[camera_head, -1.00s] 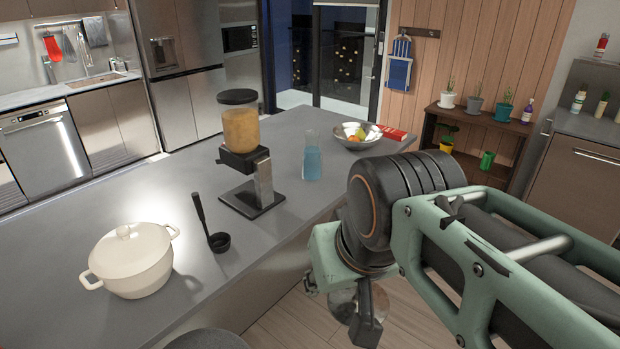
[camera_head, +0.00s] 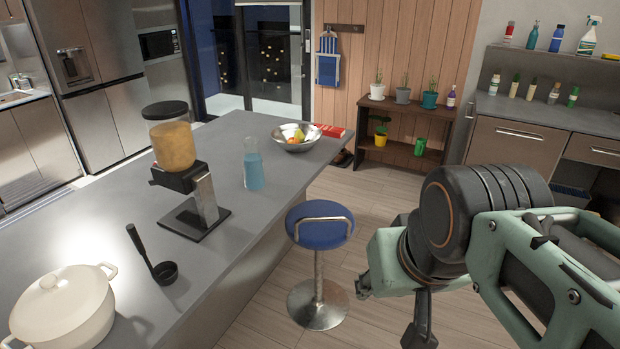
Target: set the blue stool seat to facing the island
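The blue stool (camera_head: 320,234) stands on the floor at the right of the kitchen island (camera_head: 105,215), on a silver post and round base. Its round seat carries a low curved metal rail, which arches across the near part of the seat from left to right. My gripper (camera_head: 391,306) is to the right of the stool and nearer the camera, apart from the seat. Its two fingers look spread, with nothing seen between them. My own arm hides part of the gripper.
On the island are a white pot (camera_head: 62,308), a black ladle (camera_head: 154,258), a juice dispenser (camera_head: 172,150), a blue-filled carafe (camera_head: 253,168) and a fruit bowl (camera_head: 296,140). A plant shelf (camera_head: 400,155) stands at the back. Floor around the stool looks clear.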

